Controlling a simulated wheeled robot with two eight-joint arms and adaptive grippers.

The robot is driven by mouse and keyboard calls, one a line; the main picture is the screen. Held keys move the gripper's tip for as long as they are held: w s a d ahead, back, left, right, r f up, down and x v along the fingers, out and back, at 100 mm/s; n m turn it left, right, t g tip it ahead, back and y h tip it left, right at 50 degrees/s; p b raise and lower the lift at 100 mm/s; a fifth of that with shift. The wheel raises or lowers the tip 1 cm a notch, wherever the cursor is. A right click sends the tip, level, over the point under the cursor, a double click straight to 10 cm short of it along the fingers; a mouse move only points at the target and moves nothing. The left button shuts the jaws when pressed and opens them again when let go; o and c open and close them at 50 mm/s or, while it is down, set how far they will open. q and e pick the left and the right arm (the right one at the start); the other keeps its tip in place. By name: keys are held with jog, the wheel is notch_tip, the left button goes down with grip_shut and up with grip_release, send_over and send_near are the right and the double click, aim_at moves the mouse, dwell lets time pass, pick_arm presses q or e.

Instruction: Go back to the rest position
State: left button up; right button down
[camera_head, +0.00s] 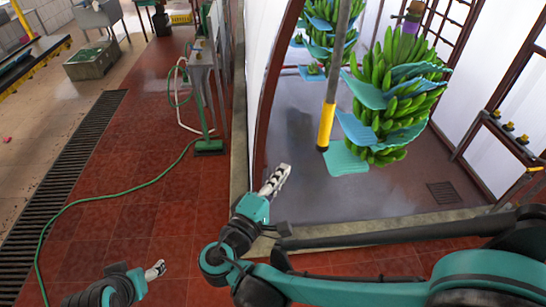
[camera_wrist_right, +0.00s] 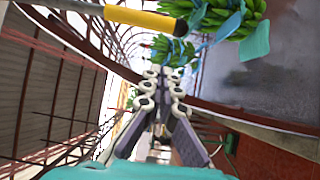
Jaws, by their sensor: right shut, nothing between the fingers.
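My right gripper (camera_head: 281,172) is in the middle of the head view, raised in front of the doorway, its fingers together with nothing between them. In the right wrist view its fingers (camera_wrist_right: 162,85) run side by side and are empty. My left gripper (camera_head: 158,268) is low at the left of the head view; it is small there, and I cannot tell whether its fingers are open. It is apart from any object.
A hanging pole with a yellow end (camera_head: 326,125) is right of my right gripper, apart from it. Green banana bunches (camera_head: 400,75) with blue sheets hang beyond. A green hose (camera_head: 130,190) crosses the red floor. A stand (camera_head: 205,90) is farther back.

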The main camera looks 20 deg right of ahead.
jog(key=s+d+f+m+g+y+b, duration=0.1)
jog(key=s+d+f+g+y+b, duration=0.15)
jog(key=f+b, duration=0.65)
jog(key=s+d+f+m+g+y+b, duration=0.1)
jog(key=d+f+m+g+y+b, duration=0.2)
jog(key=f, duration=1.2)
jog(key=s+a+f+m+t+y+b, duration=0.1)
jog(key=s+a+f+m+y+b, duration=0.1)
jog(key=a+f+m+y+b, duration=0.2)
jog(key=a+f+y+b, duration=0.3)
jog(key=f+y+b, duration=0.1)
jog(key=f+b, duration=0.1)
jog(key=shift+s+f, duration=0.2)
jog(key=shift+s, duration=0.1)
